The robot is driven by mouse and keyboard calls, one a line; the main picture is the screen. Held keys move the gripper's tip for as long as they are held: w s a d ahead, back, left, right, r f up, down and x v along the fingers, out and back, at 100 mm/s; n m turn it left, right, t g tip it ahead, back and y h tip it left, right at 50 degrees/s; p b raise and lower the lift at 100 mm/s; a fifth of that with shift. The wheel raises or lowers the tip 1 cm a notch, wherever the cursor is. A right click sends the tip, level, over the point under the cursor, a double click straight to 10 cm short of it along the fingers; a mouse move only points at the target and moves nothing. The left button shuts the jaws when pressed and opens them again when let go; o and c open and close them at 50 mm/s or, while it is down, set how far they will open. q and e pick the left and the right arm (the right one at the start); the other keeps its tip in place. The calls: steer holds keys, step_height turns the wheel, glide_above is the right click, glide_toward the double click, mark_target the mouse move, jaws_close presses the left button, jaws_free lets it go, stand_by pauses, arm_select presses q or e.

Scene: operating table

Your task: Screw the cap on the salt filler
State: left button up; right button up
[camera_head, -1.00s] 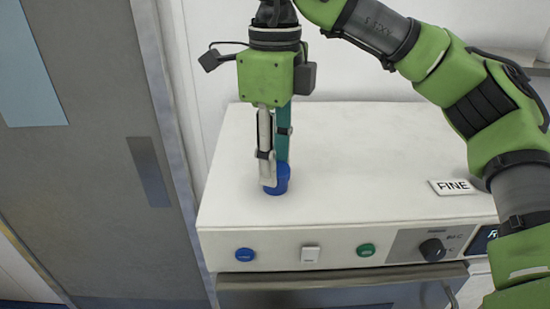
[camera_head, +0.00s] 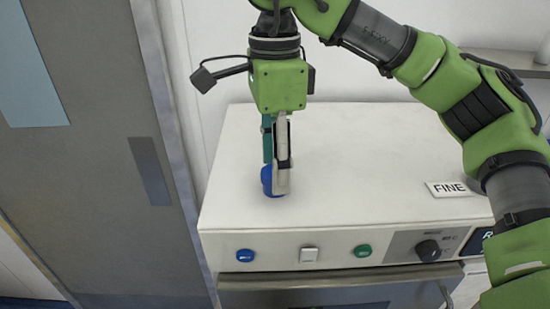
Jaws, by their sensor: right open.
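A round blue cap (camera_head: 267,181) sits on the white top of the machine, near its front left. My right gripper (camera_head: 275,184) points straight down over it. Its fingers, one grey and one teal, reach down at the cap and hide part of it. The gripper is open, with the cap at its fingertips; I cannot tell whether the fingers touch it. The salt filler opening is not visible under the cap. My left gripper is not in view.
The white machine top (camera_head: 370,150) is otherwise mostly clear. A "FINE" label (camera_head: 449,189) lies at its right. The front panel has a blue button (camera_head: 245,255), a white switch (camera_head: 309,254), a green button (camera_head: 362,251) and a black knob (camera_head: 428,250). A grey door (camera_head: 90,190) stands at left.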

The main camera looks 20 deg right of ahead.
steer(key=n, duration=0.6)
steer(key=shift+n, duration=0.4)
steer(key=c, duration=1.1)
steer(key=shift+m, duration=1.7)
steer(key=m, duration=0.3)
steer(key=shift+b, duration=0.3)
steer(key=shift+m, duration=0.3)
